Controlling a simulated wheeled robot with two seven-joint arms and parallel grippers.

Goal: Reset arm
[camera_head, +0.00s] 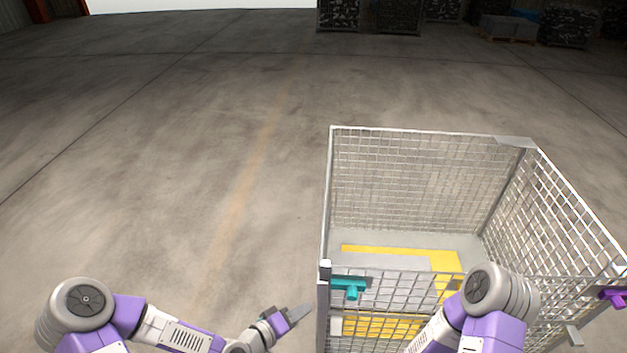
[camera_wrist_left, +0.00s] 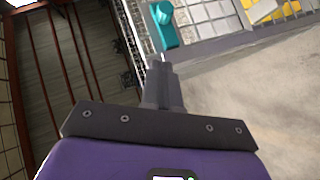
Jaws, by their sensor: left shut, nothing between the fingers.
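My left gripper (camera_head: 298,313) is at the lower middle of the head view, just left of the wire cage's front left corner post. Its fingers are together and empty; they also show shut in the left wrist view (camera_wrist_left: 160,70). A teal latch (camera_head: 349,287) sits on the cage's front side near that corner, right of the gripper and apart from it in the head view. The teal latch also shows beyond the fingertips in the left wrist view (camera_wrist_left: 163,25). My right arm crosses the cage front, and its gripper is out of view.
The wire cage (camera_head: 420,135) stands at the right with grey and yellow pieces (camera_head: 447,262) inside. A purple latch (camera_head: 612,294) is on its right side. Open concrete floor (camera_head: 180,170) lies left of the cage. Loaded crates (camera_head: 398,15) stand far back.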

